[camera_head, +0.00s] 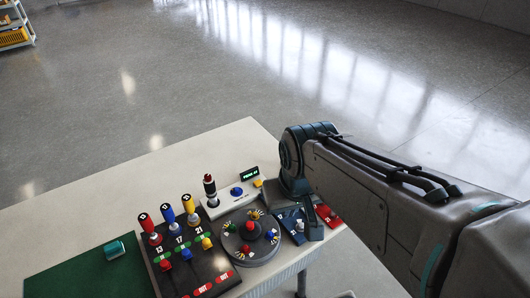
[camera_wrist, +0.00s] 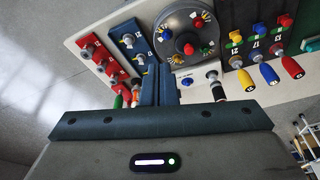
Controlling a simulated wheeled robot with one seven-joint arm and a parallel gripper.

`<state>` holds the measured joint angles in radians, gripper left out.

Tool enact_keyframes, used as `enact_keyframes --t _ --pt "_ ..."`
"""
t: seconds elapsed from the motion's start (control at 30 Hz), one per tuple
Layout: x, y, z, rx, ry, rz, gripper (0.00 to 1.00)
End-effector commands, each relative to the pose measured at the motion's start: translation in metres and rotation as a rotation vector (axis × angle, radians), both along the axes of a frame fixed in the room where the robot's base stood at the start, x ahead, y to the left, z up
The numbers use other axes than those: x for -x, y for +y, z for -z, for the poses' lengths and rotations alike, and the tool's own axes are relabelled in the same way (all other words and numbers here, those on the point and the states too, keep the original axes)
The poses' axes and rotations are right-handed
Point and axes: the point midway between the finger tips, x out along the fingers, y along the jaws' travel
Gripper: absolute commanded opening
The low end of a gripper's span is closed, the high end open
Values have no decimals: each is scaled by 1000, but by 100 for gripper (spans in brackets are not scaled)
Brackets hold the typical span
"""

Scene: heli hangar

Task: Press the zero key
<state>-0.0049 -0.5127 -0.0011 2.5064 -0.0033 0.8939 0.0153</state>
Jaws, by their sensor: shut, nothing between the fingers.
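A small white console (camera_head: 222,206) on the bench carries a dark display (camera_head: 250,173) with green lettering, too small to read surely. It has a blue round button (camera_head: 236,191), a yellow key (camera_head: 258,183) and a black stick with a red top (camera_head: 209,184). I cannot read a zero on any key. In the wrist view the console (camera_wrist: 199,88) lies just right of my gripper (camera_wrist: 158,68), with its blue button (camera_wrist: 186,82) showing; the yellow key is not seen there. My gripper is shut and empty, pointing down; in the head view the arm mostly hides it.
A grey round turntable (camera_head: 250,252) with coloured knobs stands beside the console. A blue panel (camera_wrist: 130,42) and a red panel (camera_wrist: 88,48) lie near my gripper. A black board (camera_head: 200,272) with coloured handles and a green mat (camera_head: 80,268) are at the left. The bench's back left is clear.

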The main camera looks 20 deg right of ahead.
Motion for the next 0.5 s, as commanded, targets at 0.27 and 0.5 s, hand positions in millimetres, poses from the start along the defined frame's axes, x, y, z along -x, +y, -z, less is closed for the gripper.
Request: enact_keyframes --t 0.27,0.5 --pt "0 0 0 0 0 -1 0" --pt "-12 9 2 -65 7 47 0"
